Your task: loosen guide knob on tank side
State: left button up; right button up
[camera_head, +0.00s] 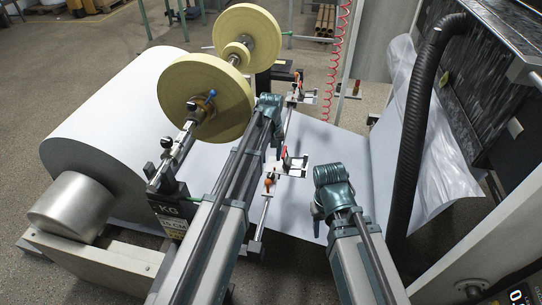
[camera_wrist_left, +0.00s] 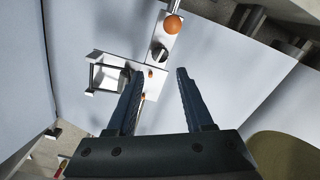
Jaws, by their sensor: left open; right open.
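A paper guide (camera_head: 292,167) with a red lever and an orange ball sits on the rail over the white sheet. A second guide (camera_head: 300,95) sits further back. In the left wrist view, a black knob (camera_wrist_left: 160,53) with a light stripe is on a white guide plate (camera_wrist_left: 117,75), beside an orange ball (camera_wrist_left: 172,24). My left gripper (camera_wrist_left: 159,72) is open and empty, its spread fingers apart from the knob in view.
A large white paper roll (camera_head: 120,115) fills the left. Yellow tape rolls (camera_head: 205,97) stand close beside my left arm. A black ribbed hose (camera_head: 415,130) rises right of my right arm.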

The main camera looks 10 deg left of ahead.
pick_arm(q)
notch_tip(320, 180, up, 4)
jog(key=p, duration=0.3)
jog(key=shift+r, duration=0.25)
pick_arm(e)
notch_tip(320, 180, up, 4)
jog(key=shift+r, duration=0.2)
pick_arm(q)
jog(key=s+d+r+m+p, duration=0.1)
jog(key=s+d+m, duration=0.2)
jog(key=s, duration=0.5)
jog(key=s+d+r+m+p, duration=0.1)
jog(key=s+d+m, duration=0.1)
jog(key=s, duration=0.7)
jog(key=s+d+r+m+y+p, duration=0.1)
jog(key=s+d+r+m+p, duration=0.1)
jog(key=s, duration=0.6)
jog(key=shift+s+d+m, duration=0.25)
jog(key=shift+d+m, duration=0.55)
jog(key=shift+d, duration=0.15)
pick_arm(e)
notch_tip(320, 180, up, 4)
jog(key=shift+s, duration=0.1)
